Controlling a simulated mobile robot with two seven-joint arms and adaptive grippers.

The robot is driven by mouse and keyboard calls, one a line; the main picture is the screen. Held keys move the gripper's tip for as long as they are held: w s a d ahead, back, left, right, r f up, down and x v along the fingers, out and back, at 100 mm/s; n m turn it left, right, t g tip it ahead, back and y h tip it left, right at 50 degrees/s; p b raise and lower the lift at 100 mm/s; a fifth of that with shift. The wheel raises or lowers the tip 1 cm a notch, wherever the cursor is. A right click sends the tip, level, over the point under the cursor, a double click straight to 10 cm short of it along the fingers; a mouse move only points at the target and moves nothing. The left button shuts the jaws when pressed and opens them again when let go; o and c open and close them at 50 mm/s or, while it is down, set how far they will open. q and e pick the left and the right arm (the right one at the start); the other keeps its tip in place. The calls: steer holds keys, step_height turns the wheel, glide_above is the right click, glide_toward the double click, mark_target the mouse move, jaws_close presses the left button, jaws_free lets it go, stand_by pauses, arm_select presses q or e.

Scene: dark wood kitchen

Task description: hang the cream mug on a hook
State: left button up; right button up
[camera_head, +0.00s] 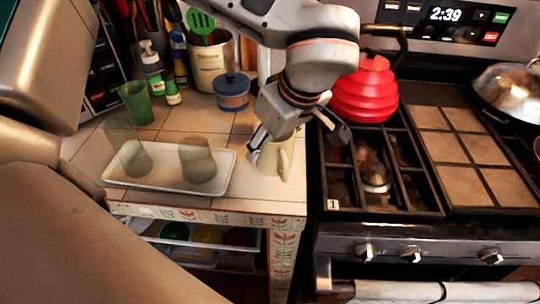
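The cream mug (270,161) stands upright near the front right corner of the tiled counter, with its handle on the right side. One finger is at the mug's left side near the rim; the other is to the right, apart from the handle. The gripper and wrist hide part of the mug's rim. No hook can be made out in this view. My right gripper is not in view.
A white tray (160,187) with two translucent cups lies left of the mug. A blue lidded pot (232,93), a green cup (136,103) and a utensil crock (211,66) stand behind. The stove with a red kettle (366,92) is to the right.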

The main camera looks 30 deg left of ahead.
arm_select(q)
step_height(320, 180, up, 14)
steer(key=p, duration=0.2)
steer(key=shift+r, duration=0.25)
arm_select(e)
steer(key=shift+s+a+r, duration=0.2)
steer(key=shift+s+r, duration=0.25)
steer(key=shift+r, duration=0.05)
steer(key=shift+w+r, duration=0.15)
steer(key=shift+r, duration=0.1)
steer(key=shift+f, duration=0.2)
arm_select(q)
steer(key=shift+f, duration=0.1)
stand_by(0.4)
